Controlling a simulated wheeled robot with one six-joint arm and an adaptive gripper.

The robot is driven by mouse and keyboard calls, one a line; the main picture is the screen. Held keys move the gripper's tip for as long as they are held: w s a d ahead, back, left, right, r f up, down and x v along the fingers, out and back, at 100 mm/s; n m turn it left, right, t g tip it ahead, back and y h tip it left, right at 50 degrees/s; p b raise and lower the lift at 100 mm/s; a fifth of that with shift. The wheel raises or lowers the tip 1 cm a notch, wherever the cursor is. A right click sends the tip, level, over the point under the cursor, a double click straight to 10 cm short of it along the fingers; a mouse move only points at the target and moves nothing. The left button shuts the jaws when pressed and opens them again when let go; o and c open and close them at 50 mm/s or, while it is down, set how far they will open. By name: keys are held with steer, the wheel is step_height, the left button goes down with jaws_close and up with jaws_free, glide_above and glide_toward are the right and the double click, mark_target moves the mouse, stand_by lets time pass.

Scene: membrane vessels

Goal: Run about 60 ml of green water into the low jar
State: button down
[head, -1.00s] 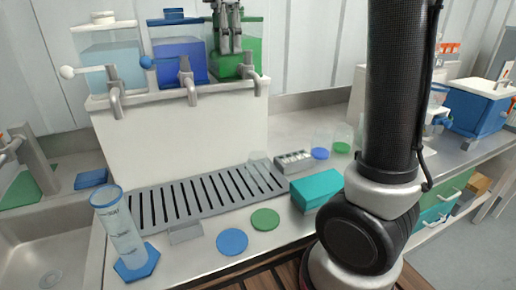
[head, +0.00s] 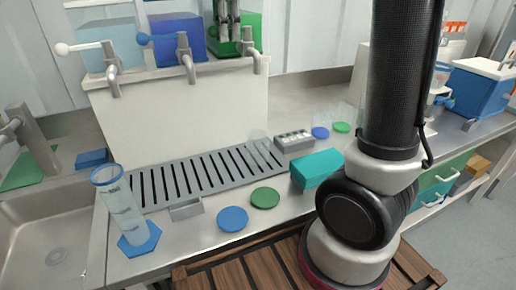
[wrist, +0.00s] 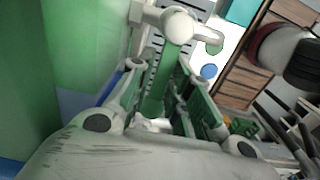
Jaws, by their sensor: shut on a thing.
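The green tank (head: 254,25) is at the back right of a row of three and is cut off by the top edge of the head view. My gripper (head: 230,40) is at its front, and the wrist view shows the fingers (wrist: 170,108) closed around a green lever (wrist: 157,85). The lever runs to a pale tap (wrist: 178,27). A clear, faint vessel (head: 259,148) stands on the slotted drip tray (head: 160,187) below the green tap. It looks like the low jar, but its outline is hard to make out. I cannot see any green water in it.
A tall graduated cylinder (head: 121,208) stands on a blue base at the front left, beside the sink (head: 50,245). Blue (head: 232,219) and green (head: 265,197) discs lie on the counter. A teal box (head: 316,168) and a grey rack (head: 294,142) are to the right.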

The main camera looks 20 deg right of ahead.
steer(key=s+n, duration=0.1)
steer(key=n, duration=0.1)
steer(key=s+n, duration=0.1)
steer(key=n, duration=0.2)
steer(key=shift+s+d, duration=0.15)
steer(key=shift+d, duration=0.05)
stand_by(7.3)
